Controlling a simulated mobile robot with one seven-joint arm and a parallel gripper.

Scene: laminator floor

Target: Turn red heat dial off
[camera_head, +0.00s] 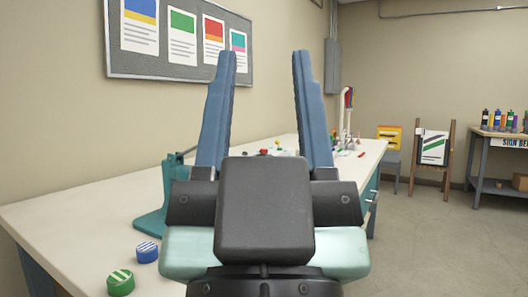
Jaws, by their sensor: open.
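My gripper (264,54) fills the middle of the head view, with its two blue fingers pointing up and spread wide apart. It is open, and nothing shows between the fingertips. A small red object (264,151) shows between the fingers, farther back on the long white workbench (65,225). It is too small to tell whether it is the red heat dial or how it is turned. My gripper's dark body hides much of the bench below it.
A teal device (150,222) stands on the bench, partly behind the left finger. Green-striped (120,282) and blue-striped (147,251) round pieces lie front left. Small items clutter the bench's far end.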

